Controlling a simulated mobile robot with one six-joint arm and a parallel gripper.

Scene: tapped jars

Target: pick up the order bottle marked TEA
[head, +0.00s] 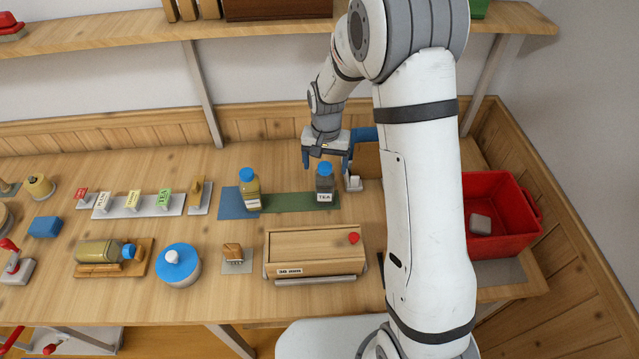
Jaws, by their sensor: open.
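The TEA bottle (325,186) is dark with a blue cap and a white label reading TEA. It stands upright on the right part of a green mat (287,202). My gripper (327,163) is open and points down at the bottle's cap, with its two dark fingers to the left and right of the cap in the picture. I cannot tell whether the fingers touch it or are behind it.
A wooden box (315,250) with a red knob stands in front. A small metal stand (353,184) is close right of the TEA bottle. A red bin (508,210) stands far right, beyond my arm. A bottle lies on a wooden cradle (145,259) at left.

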